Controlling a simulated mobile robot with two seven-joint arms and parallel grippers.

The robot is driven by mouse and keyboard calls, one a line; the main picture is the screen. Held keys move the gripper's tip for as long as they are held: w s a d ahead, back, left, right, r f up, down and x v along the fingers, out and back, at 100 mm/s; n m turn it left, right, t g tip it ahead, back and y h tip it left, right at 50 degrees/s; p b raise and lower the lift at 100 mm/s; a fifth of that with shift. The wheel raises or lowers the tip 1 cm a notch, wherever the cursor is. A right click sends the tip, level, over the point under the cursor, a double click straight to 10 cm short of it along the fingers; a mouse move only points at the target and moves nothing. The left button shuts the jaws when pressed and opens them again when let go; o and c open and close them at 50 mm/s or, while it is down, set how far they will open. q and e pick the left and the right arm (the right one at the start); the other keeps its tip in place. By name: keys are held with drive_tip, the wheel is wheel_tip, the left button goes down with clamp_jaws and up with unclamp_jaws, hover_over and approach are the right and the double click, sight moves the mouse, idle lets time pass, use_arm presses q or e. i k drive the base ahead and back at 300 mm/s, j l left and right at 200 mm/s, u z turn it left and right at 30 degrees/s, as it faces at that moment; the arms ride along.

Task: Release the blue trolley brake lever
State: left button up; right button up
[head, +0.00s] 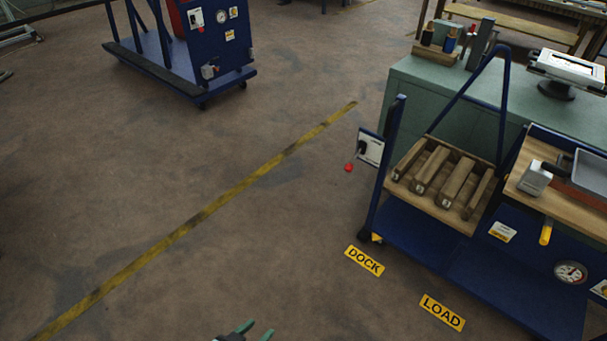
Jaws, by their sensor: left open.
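A blue trolley (410,240) stands at the right, with a wooden tray on it. On its left upright is a white plate (371,150) with a dark pivot and a short lever ending in a red knob (349,168), which points down and left. I cannot tell for certain whether this is the brake lever. My left gripper (257,331) shows only its green fingertips at the bottom edge, open and empty. It is well below and left of the red knob, touching nothing. My right gripper is not in view.
Yellow DOCK (364,261) and LOAD (442,312) labels lie on the floor before the trolley. Another blue cart (152,58) is at the upper left. The floor between is clear.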

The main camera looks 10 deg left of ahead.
sight(348, 168)
drive_tip(key=u, duration=0.6)
drive_tip(key=i+u, duration=0.15)
drive_tip(key=i, duration=0.45)
drive_tip(key=i+u, duration=0.15)
drive_tip(key=i, duration=0.45)
drive_tip(key=i+l+u, duration=0.15)
drive_tip(key=i, duration=0.45)
drive_tip(key=i+u, duration=0.35)
drive_tip(key=i, duration=1)
drive_tip(key=i+l+z, duration=0.1)
drive_tip(key=i+z, duration=0.3)
drive_tip(key=i, duration=0.4)
drive_tip(key=i+j+z, duration=0.15)
drive_tip(key=i+z, duration=0.2)
drive_tip(key=i, duration=0.4)
drive_tip(key=z, duration=1.25)
